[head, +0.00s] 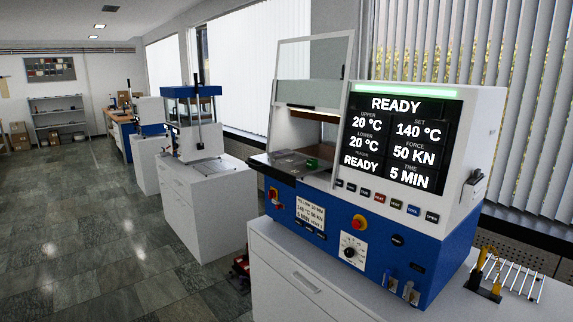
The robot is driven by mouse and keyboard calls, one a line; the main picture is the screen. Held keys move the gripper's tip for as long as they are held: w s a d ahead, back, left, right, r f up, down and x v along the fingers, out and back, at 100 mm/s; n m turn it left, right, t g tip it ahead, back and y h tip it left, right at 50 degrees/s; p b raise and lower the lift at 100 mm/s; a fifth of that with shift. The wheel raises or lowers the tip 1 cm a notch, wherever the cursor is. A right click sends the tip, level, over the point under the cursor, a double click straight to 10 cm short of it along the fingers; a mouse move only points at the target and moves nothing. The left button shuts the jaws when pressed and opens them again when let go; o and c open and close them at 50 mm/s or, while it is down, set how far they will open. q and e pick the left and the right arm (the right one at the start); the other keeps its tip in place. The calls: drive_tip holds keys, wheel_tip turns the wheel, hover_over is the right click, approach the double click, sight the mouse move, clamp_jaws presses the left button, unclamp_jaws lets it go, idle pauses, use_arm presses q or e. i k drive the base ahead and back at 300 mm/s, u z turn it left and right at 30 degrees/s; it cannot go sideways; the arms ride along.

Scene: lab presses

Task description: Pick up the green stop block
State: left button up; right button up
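A small green block (312,163), which looks like the green stop block, sits on the grey plate in the open bay of the near press (390,222). It is at the right side of the plate, close to the display housing. The clear guard (312,65) above the bay is raised. Neither of my grippers is in the head view.
The press stands on a white cabinet (300,285). A wire rack (515,278) and a yellow-and-black item (487,268) lie to its right. A second press (190,122) stands farther back. The tiled floor (90,230) at left is clear.

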sight(312, 164)
drive_tip(key=u, duration=0.6)
drive_tip(key=i, duration=2)
drive_tip(key=z, duration=1.05)
